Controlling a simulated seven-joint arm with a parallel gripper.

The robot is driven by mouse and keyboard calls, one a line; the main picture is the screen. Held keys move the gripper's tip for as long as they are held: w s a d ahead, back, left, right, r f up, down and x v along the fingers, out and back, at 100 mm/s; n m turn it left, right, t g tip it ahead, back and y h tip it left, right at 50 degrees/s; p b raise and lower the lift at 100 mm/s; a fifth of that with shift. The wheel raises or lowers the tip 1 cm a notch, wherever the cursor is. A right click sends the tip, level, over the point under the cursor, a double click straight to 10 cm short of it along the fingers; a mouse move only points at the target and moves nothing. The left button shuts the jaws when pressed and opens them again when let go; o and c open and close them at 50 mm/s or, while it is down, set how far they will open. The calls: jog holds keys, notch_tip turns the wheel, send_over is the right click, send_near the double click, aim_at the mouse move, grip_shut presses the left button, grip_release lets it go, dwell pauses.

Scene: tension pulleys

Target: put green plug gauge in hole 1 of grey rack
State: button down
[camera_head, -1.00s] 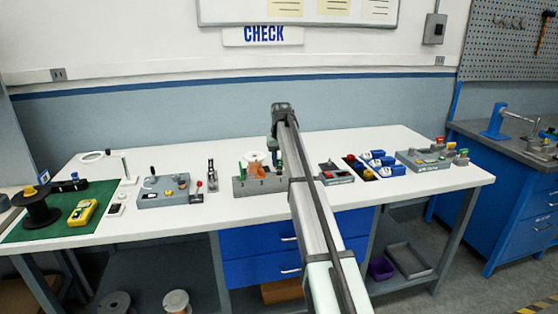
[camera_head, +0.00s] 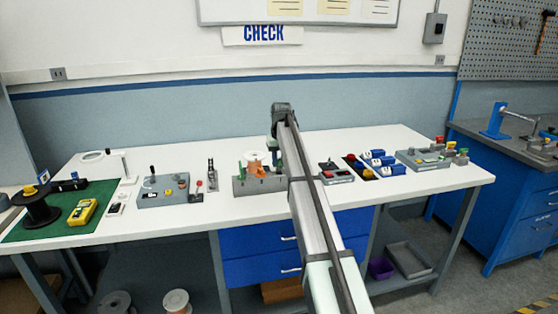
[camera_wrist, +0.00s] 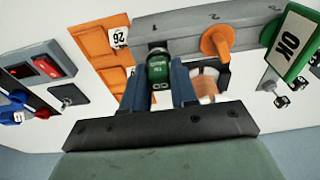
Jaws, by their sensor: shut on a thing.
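The green plug gauge (camera_wrist: 158,72) is upright between the two blue fingers of my gripper (camera_wrist: 159,66) in the wrist view. My gripper is shut on it. The gauge's dark end is at the numbered end of the grey rack (camera_wrist: 188,33), near the mark 1. I cannot tell whether it is inside hole 1, as the gauge covers that spot. An orange gauge (camera_wrist: 217,42) stands in the rack by the mark 2. In the head view, the grey rack (camera_head: 243,188) sits mid-table, and my arm hides its right end and most of my gripper (camera_head: 276,158).
A copper-coloured spool (camera_wrist: 205,85) is close to my right finger. A grey switch box (camera_head: 163,191) stands left of the rack.

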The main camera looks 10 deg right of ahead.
jog(key=shift+f, duration=0.25)
jog(key=shift+f, duration=0.7)
jog(key=shift+f, duration=0.1)
jog(key=c, duration=0.8)
grip_release()
notch_tip(320, 180, up, 14)
jog(key=s, duration=0.2)
jog(key=shift+f, duration=0.15)
